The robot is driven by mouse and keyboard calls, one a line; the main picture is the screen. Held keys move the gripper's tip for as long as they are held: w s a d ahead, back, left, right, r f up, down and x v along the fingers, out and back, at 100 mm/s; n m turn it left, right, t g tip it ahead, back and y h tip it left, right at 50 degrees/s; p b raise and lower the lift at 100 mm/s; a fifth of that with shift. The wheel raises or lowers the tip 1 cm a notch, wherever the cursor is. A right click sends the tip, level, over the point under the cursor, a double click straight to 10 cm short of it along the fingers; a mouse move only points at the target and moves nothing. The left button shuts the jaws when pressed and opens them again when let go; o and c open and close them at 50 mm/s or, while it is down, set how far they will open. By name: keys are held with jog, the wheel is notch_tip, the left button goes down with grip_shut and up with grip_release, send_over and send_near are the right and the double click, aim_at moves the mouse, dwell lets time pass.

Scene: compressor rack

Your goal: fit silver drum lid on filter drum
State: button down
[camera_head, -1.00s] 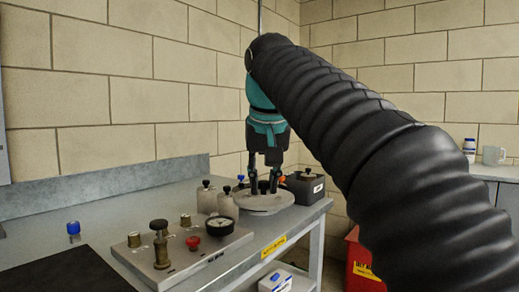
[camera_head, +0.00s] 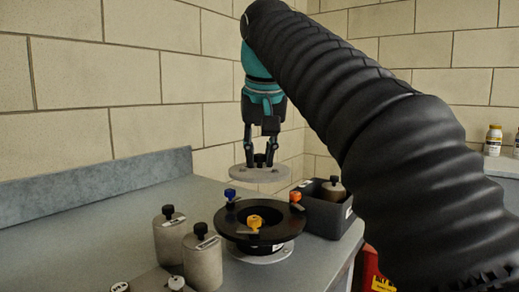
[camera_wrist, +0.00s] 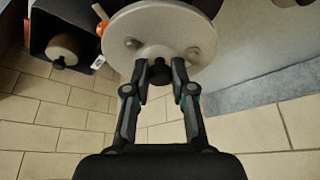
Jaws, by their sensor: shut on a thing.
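The silver drum lid (camera_head: 262,174) is a flat grey disc with a black knob on top. My gripper (camera_head: 261,156) is shut on that knob and holds the lid level in the air. The lid also fills the upper middle of the wrist view (camera_wrist: 193,32), with my gripper (camera_wrist: 160,78) around the knob. The filter drum (camera_head: 258,226) is below the lid, with a black flanged rim, a dark open centre and a silver base. Blue, orange and yellow clamp knobs stand around its rim. A clear gap separates lid and drum.
Two grey canisters with black knobs (camera_head: 202,262) stand left of the drum. A black bin (camera_head: 326,212) holding another canister stands close on its right. The bench (camera_head: 100,238) is clear at the left, and a wall rises behind.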

aim_at(261, 170)
jog(key=shift+s+f+b, duration=0.1)
jog(key=shift+f+b, duration=1.5)
jog(key=shift+f, duration=0.3)
jog(key=shift+s, duration=0.2)
jog(key=shift+f+b, duration=0.3)
jog(key=shift+f, duration=0.4)
jog(key=shift+f+b, duration=0.9)
jog(key=shift+f, duration=0.35)
jog(key=shift+f, duration=0.4)
jog(key=c, duration=0.5)
grip_release()
